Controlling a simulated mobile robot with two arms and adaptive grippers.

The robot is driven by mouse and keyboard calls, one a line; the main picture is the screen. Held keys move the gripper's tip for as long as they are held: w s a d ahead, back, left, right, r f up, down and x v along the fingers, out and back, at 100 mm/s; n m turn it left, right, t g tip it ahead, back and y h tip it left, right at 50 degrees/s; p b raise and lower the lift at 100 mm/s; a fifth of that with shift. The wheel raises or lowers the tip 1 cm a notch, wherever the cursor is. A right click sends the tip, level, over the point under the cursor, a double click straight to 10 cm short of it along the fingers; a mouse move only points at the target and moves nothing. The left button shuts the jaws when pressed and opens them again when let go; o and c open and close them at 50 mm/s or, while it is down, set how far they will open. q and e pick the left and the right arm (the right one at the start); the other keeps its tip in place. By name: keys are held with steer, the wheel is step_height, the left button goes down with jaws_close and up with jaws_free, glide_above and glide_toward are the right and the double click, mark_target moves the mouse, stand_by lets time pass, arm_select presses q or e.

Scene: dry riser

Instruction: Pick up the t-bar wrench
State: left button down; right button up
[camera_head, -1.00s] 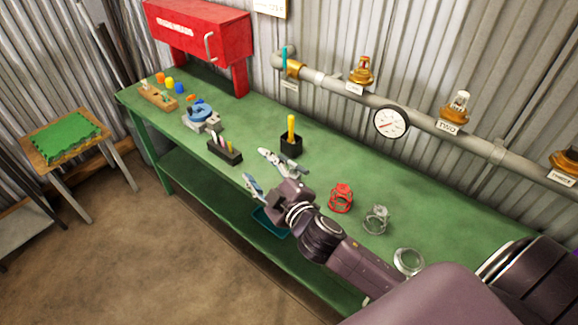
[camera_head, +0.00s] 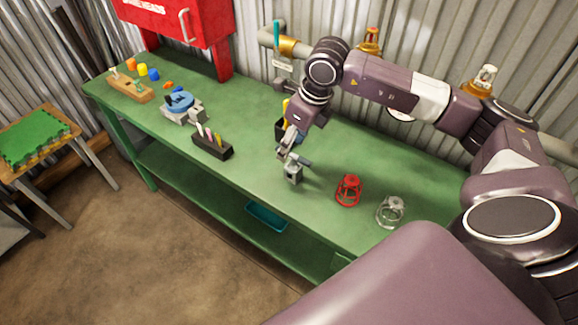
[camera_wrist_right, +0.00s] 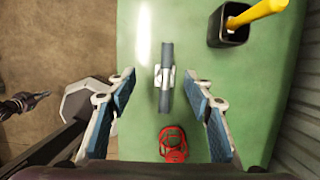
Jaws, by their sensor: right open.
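The t-bar wrench shows as a grey-blue bar (camera_wrist_right: 166,98) with a pale metal piece at its middle in the right wrist view. In the head view this grey bar (camera_head: 301,161) is on the green bench, partly behind my gripper. My right gripper (camera_head: 291,146) points down over the bench. In the right wrist view its two blue-padded fingers (camera_wrist_right: 160,79) are open and apart, and the bar shows between them. I cannot tell the height left between them. A dark shape like my left gripper (camera_wrist_right: 22,104) shows at the left edge of the wrist view.
A black holder (camera_wrist_right: 229,40) with a yellow-handled tool stands close by. A red cage-like part (camera_head: 348,190) and a silver one (camera_head: 390,211) are to the right. A black rack (camera_head: 212,144) is to the left. The corrugated wall and pipe run behind the green bench (camera_head: 250,205).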

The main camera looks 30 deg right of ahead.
mark_target(294, 156)
steer(key=f, duration=0.1)
steer(key=f+b, duration=0.1)
steer(key=shift+w+d+f, duration=0.1)
steer(key=shift+d+f, duration=0.2)
steer(key=shift+f+b, duration=0.45)
steer(key=shift+b, duration=0.15)
steer(key=shift+s+f, duration=0.2)
steer(key=shift+f, duration=0.05)
steer(key=p+x, duration=0.1)
steer(key=x, duration=0.2)
steer(key=p+x, duration=0.1)
steer(key=x, duration=0.2)
steer(key=shift+w+d+f, duration=0.15)
steer(key=shift+w+d, duration=0.05)
steer(key=shift+w+f, duration=0.15)
steer(key=shift+f, duration=0.35)
arm_select(q)
steer(key=shift+s+f, duration=0.1)
steer(key=shift+f, duration=0.65)
arm_select(e)
steer(key=shift+r, duration=0.1)
jaws_close()
